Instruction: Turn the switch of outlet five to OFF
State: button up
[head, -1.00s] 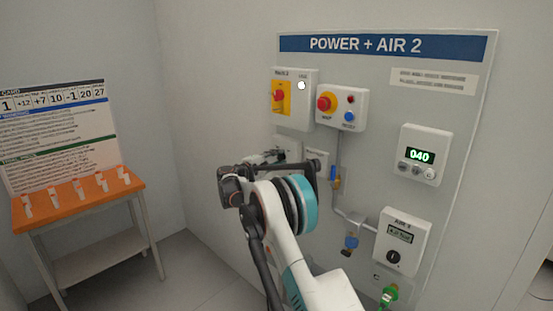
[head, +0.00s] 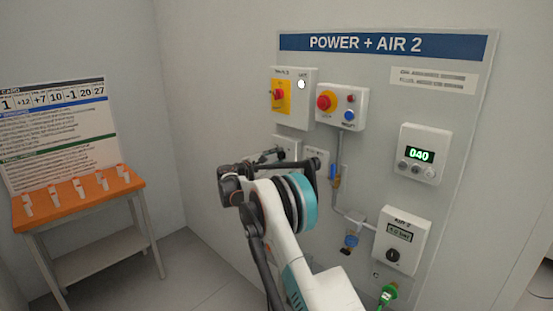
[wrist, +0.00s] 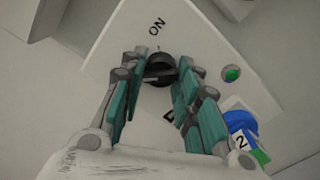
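In the wrist view a white outlet box carries a black rotary switch (wrist: 160,70) with the word ON above it. The lettering below the switch is mostly covered by my fingers, and I cannot read the outlet's number. My gripper (wrist: 159,76) has its teal fingers on either side of the switch, apart, with a small gap seeming to show beside it. A green lamp (wrist: 231,74) sits right of the switch. In the head view my gripper is at the lower boxes, mostly hidden by my arm.
A blue plug (wrist: 241,124) tagged 2 is close to the right finger. The POWER + AIR 2 panel (head: 460,110) holds a red and yellow switch (head: 279,95), a button box (head: 357,97), a 040 display (head: 420,156) and an air unit (head: 405,222). An orange table (head: 80,208) stands left.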

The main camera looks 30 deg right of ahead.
jog(key=o, duration=0.4)
jog(key=shift+w+a, duration=0.1)
jog(key=shift+c, duration=0.2)
jog(key=v, duration=1.2)
